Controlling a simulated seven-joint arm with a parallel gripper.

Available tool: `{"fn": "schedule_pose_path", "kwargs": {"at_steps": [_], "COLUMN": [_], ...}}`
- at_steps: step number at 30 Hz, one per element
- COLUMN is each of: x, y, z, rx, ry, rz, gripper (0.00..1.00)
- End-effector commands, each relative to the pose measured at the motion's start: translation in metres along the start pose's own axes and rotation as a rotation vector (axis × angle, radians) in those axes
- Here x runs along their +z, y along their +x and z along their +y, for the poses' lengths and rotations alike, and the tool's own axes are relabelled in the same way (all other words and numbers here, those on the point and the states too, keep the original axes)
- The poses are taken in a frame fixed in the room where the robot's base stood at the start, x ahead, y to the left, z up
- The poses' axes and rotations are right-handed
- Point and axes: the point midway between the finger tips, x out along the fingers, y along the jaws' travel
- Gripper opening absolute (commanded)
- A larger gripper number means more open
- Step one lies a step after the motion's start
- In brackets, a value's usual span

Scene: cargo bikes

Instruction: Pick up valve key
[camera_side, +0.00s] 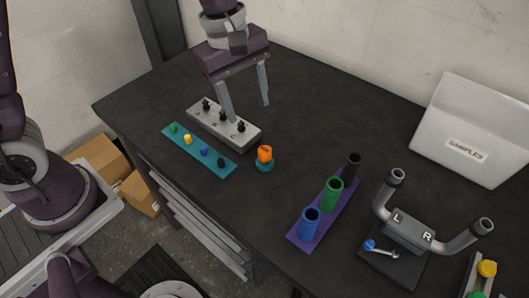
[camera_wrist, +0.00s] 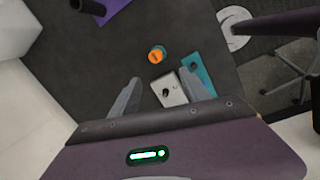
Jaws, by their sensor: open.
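An orange piece (camera_side: 265,153), which looks like the valve key, stands on a small round teal base (camera_side: 265,166) on the dark table. In the wrist view the orange piece (camera_wrist: 156,57) lies beyond my fingertips, roughly between their lines. My gripper (camera_side: 248,110) is open and empty, fingers pointing down, up and behind the orange piece in the side view, near the grey block. It also shows in the wrist view (camera_wrist: 160,77). Nothing touches the orange piece.
A grey block (camera_side: 205,127) with several black knobs and a teal strip (camera_side: 181,141) with coloured pegs lie left of the orange piece. A purple strip (camera_side: 307,239) with three tubes, a handlebar stand (camera_side: 411,231) and a SAMPLES box (camera_side: 470,125) are right. The table's back middle is clear.

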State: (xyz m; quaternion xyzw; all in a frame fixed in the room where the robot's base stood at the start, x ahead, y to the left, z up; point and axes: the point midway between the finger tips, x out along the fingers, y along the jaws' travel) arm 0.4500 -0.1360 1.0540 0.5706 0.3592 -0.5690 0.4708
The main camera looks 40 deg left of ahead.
Motion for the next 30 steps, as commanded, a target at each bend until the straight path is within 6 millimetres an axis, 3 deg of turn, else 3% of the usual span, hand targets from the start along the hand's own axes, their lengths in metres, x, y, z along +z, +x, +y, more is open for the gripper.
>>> {"fn": "schedule_pose_path", "kwargs": {"at_steps": [1,4,18,27,30], "x": [0.003,0.008,0.009,0.009,0.009], "y": [0.025,0.059,0.135,0.143,0.143], "z": [0.008,0.018,0.011,0.01,0.01], "rx": [-0.037,-0.079,-0.098,-0.094,-0.094], "ry": [-0.093,-0.247,-0.319,-0.317,-0.317], "rz": [-0.008,-0.011,-0.01,-0.009,-0.009], "gripper": [0.54,0.54,0.54,0.54,0.35]}}
